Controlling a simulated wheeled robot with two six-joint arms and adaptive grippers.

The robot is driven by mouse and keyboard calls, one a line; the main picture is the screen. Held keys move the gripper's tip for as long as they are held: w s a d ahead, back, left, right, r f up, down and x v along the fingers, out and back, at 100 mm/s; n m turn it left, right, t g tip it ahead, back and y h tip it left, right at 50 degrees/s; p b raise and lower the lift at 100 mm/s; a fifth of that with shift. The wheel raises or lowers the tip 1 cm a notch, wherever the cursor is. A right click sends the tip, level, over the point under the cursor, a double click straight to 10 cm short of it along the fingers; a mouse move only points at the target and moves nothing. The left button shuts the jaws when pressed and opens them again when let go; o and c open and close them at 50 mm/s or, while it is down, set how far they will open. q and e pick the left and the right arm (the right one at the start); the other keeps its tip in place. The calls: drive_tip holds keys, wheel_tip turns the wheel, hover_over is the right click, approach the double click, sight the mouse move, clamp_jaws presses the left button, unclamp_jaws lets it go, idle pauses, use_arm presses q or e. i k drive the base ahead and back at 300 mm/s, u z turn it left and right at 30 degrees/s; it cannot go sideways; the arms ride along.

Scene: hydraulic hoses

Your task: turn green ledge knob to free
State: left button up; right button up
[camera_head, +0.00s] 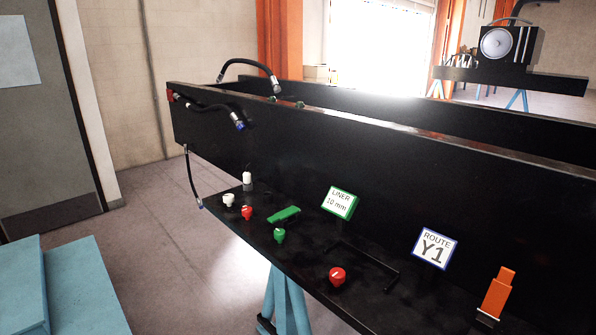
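The green ledge knob (280,236) stands on the black ledge (310,248) that runs along the front of a long black beam. Its small size hides which setting it points to. A flat green bar (285,215) lies on the ledge just behind it. Neither of my grippers shows in the head view, so nothing is seen touching the knob.
Near the knob are a red knob (247,212), a white knob (228,199) and a larger red knob (337,276). A LINER 10 mm sign (340,202), a ROUTE Y1 sign (434,248) and an orange block (497,293) are further right. Black hoses (193,177) hang at the left end.

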sight(279, 233)
drive_tip(key=z, duration=2.7)
drive_tip(key=k, duration=1.1)
drive_tip(key=u, duration=1.35)
drive_tip(key=i, duration=0.8)
drive_tip(key=z, duration=0.2)
